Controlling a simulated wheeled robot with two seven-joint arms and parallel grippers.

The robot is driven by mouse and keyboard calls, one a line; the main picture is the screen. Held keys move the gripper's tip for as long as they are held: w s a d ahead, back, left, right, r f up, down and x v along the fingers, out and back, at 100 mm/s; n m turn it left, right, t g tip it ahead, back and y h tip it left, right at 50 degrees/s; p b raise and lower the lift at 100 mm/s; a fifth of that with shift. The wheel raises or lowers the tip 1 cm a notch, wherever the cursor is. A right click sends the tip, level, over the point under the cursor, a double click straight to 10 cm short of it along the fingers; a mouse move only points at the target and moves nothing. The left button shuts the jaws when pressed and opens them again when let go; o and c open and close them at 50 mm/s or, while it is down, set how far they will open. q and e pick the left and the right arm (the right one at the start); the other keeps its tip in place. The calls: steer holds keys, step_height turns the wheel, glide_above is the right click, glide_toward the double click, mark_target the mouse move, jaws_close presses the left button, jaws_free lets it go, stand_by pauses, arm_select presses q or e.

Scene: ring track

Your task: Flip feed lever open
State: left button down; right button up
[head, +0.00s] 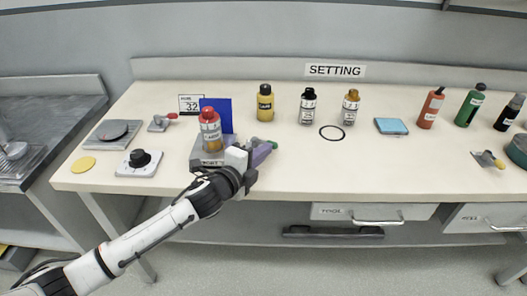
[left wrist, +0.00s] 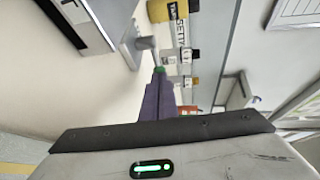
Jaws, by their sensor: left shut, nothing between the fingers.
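A grey device (head: 200,160) with a blue back panel (head: 222,112) stands on the bench, and a red-capped bottle (head: 210,130) is on it. My left gripper (head: 268,146) is at the right side of this device, with its purple fingers closed together and empty. In the left wrist view the fingers (left wrist: 159,80) end in a green tip close to a grey stub (left wrist: 146,43) on the side of a grey body. I cannot tell whether they touch, or whether this stub is the feed lever. My right gripper is not in view.
A small red-handled lever (head: 163,122) and a black knob on a white plate (head: 139,162) stand left of the device. A yellow bottle (head: 265,103) and a black ring (head: 332,132) are behind and right. The bench front right of my gripper is clear.

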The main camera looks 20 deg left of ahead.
arm_select(q)
steer(key=shift+w+d+n+y+b, duration=0.2)
steer(key=shift+d+n+y+b, duration=0.15)
steer(key=shift+n+y, duration=0.2)
steer(key=shift+w+d+f+n+y+b, duration=0.1)
steer(key=shift+w+d+n+y+b, duration=0.15)
steer(key=shift+y, duration=0.25)
steer(key=shift+w+d+n+y+b, duration=0.1)
steer(key=shift+n+y, duration=0.2)
steer(key=shift+y, duration=0.45)
steer(key=shift+w+d+n, duration=0.1)
steer(key=shift+w+n, duration=0.2)
steer(key=shift+w, duration=0.1)
steer(key=shift+s+r, duration=0.1)
steer(key=shift+r, duration=0.15)
